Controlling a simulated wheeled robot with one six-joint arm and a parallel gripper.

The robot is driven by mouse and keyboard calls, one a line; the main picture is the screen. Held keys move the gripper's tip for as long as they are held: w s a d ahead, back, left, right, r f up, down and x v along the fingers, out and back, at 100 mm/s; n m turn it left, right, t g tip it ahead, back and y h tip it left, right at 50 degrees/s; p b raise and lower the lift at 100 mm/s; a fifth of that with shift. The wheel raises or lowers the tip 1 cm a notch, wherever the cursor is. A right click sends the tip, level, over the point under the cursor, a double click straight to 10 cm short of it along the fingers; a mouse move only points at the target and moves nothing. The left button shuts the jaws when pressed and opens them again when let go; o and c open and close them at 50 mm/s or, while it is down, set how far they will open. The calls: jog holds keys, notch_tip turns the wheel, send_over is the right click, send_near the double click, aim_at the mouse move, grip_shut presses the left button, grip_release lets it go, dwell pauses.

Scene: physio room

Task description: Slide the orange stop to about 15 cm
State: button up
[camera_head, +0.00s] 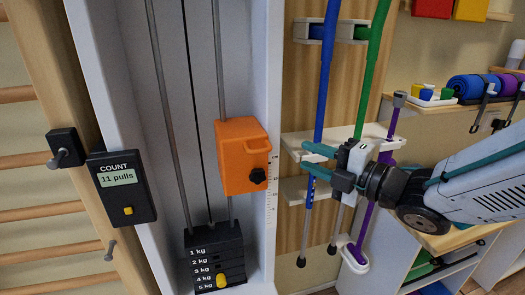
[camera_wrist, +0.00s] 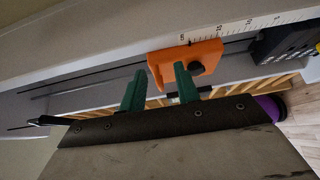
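The orange stop (camera_head: 240,150) sits on the vertical rods in the white frame, above the black weight stack (camera_head: 213,258). A black knob (camera_head: 258,176) is on its front, low at the right. A white scale (camera_head: 271,190) runs down the frame edge beside it; its numbers are too small to read surely. My gripper (camera_head: 303,156) is to the right of the stop, fingers pointing left toward it, apart from it. In the wrist view the green fingers are spread with nothing between them, and the stop (camera_wrist: 160,70) with its knob (camera_wrist: 196,68) lies beyond the fingertips.
A counter (camera_head: 122,188) reading "11 pulls" hangs at the left by a wooden ladder. Blue and green poles (camera_head: 326,80) stand in a white rack (camera_head: 290,142) close behind my gripper. Shelves with rolled mats (camera_head: 468,86) are at the right.

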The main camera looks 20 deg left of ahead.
aim_at(260, 151)
jog(key=a+n+g+y, duration=0.1)
jog(key=a, duration=0.2)
jog(key=s+a+r+n+g+y, duration=0.1)
jog(key=a, duration=0.3)
jog(key=s+a+n+g, duration=0.1)
jog(key=a, duration=0.2)
jog(key=shift+s+a+r+n+y, duration=0.1)
jog(key=shift+a+r+n+y, duration=0.05)
jog(key=shift+a+n+y, duration=0.25)
jog(key=shift+d, duration=0.1)
grip_shut()
